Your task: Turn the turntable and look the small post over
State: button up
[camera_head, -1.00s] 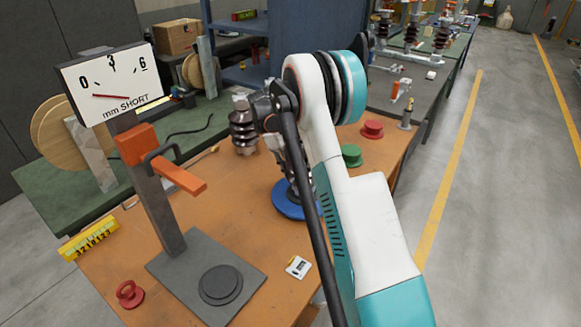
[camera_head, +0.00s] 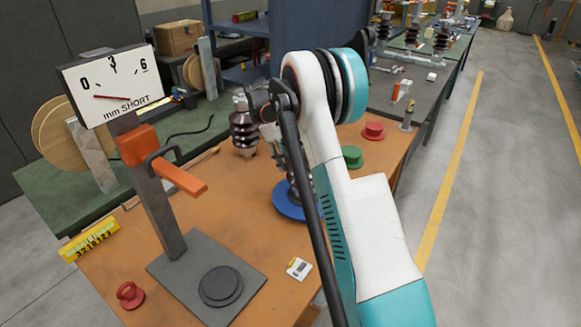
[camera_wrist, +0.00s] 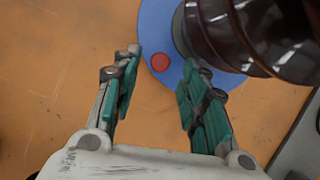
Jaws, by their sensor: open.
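The turntable is a blue disc (camera_head: 287,207) on the orange table, partly hidden by my arm in the head view. In the wrist view the blue disc (camera_wrist: 150,22) has a red dot (camera_wrist: 160,62) near its rim. A glossy dark brown ribbed post (camera_wrist: 262,30) stands on it at upper right, cut off by the frame. My gripper (camera_wrist: 160,75) is open and empty, its green-padded fingers over the disc's near edge on either side of the red dot. The right finger overlaps the post's base in the picture; I cannot tell whether it touches.
Another brown ribbed post (camera_head: 243,132) stands behind, left of my arm. A gauge (camera_head: 110,85) marked "mm SHORT" tops a grey stand with an orange arm (camera_head: 180,180). A yellow number strip (camera_head: 90,241), red knob (camera_head: 130,295), green spool (camera_head: 352,156) and red spool (camera_head: 373,131) are around.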

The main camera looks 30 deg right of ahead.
jog(key=v, duration=0.8)
jog(key=shift+r, duration=0.2)
jog(key=shift+a, duration=0.1)
